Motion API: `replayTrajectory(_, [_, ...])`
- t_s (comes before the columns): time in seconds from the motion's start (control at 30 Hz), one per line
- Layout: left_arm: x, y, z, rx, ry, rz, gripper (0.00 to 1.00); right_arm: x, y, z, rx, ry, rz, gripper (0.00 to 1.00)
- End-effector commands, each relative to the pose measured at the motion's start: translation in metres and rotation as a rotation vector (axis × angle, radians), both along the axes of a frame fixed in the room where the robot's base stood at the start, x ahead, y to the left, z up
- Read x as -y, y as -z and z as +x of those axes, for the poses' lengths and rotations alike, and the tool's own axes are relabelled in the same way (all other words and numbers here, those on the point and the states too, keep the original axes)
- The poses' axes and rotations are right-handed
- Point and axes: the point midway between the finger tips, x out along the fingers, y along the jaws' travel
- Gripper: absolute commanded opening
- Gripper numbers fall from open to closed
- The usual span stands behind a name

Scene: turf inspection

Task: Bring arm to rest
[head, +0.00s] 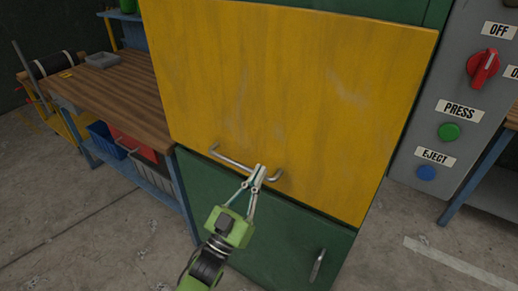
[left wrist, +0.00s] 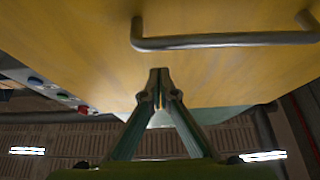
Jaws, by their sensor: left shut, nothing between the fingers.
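My left gripper (head: 260,172) is shut and empty, with its fingertips by the right end of a metal bar handle (head: 232,161). The handle is on the lower part of a large yellow cabinet door (head: 290,90). In the left wrist view, the shut fingertips (left wrist: 159,75) are beside the handle (left wrist: 225,41) and appear apart from it, with the yellow door (left wrist: 70,45) behind. I cannot tell the exact gap to the door. My right gripper is not in view.
A green lower cabinet door (head: 270,235) has its own handle (head: 317,265). A wooden workbench (head: 115,90) stands at the left. A grey control panel (head: 455,80) with a red knob (head: 482,68), green button (head: 449,132) and blue button (head: 427,173) is at the right. Floor in front is clear.

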Motion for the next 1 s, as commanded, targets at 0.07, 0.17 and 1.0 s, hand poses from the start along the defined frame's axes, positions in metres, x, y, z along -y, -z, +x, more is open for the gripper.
replayTrajectory(0.07, [-0.009,0.008,-0.01,-0.003,0.0,0.002,0.0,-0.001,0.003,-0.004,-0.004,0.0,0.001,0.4])
replayTrajectory(0.17, [-0.022,0.02,-0.028,-0.002,-0.001,0.001,0.0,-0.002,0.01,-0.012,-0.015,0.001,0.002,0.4])
replayTrajectory(1.0, [-0.069,0.141,-0.049,-0.212,-0.089,0.104,0.0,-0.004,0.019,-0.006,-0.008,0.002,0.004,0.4])
